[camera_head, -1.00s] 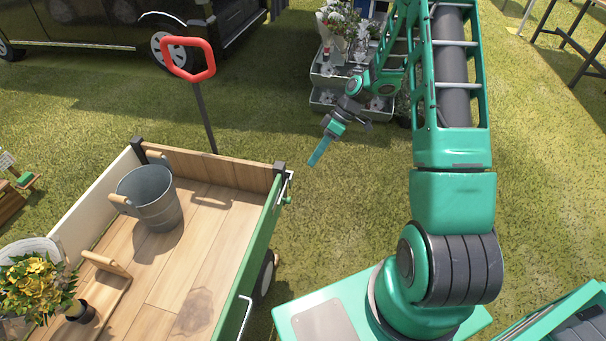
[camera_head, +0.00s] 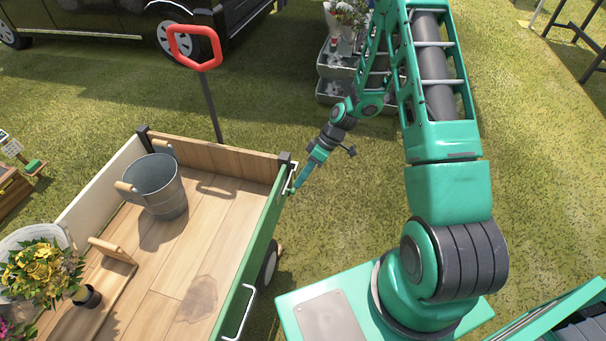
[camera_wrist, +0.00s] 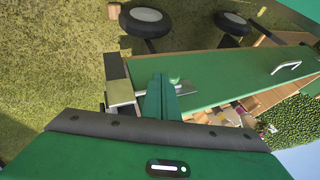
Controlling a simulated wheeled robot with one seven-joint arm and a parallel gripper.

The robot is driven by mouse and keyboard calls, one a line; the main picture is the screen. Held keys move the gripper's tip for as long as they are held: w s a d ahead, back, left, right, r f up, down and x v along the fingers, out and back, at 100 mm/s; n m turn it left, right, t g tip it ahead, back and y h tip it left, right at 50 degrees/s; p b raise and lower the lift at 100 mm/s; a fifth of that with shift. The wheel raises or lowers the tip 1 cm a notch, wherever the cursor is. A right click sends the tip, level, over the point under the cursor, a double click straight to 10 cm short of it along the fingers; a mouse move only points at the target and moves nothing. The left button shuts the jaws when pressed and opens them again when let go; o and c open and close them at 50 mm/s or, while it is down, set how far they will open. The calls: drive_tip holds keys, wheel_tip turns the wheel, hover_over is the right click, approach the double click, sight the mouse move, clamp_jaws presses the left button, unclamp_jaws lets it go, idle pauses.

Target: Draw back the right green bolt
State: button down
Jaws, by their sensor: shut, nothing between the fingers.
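The right green bolt (camera_head: 287,191) is at the far right corner of the cart, by the dark corner post. In the wrist view its small green knob (camera_wrist: 175,81) and silver rod show on the green side board (camera_wrist: 235,75). My gripper (camera_head: 298,184) is shut and empty, with its tip close to the bolt. In the wrist view its green fingers (camera_wrist: 158,80) lie just beside the knob and partly cover the bolt. I cannot tell whether they touch it.
The wooden cart bed holds a metal bucket (camera_head: 164,190) and a pot of yellow flowers (camera_head: 42,268). A white handle (camera_head: 241,311) sits on the cart's near side. The red pull handle (camera_head: 194,46) rises behind.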

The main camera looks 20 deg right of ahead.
drive_tip(key=shift+s+a, duration=0.6)
drive_tip(key=shift+s, duration=0.3)
drive_tip(key=shift+s+a, duration=0.6)
drive_tip(key=shift+s, duration=0.25)
drive_tip(key=w+d+r, duration=0.3)
drive_tip(key=d+r, duration=0.5)
drive_tip(key=shift+w+d+r, duration=0.35)
drive_tip(key=shift+r, duration=0.05)
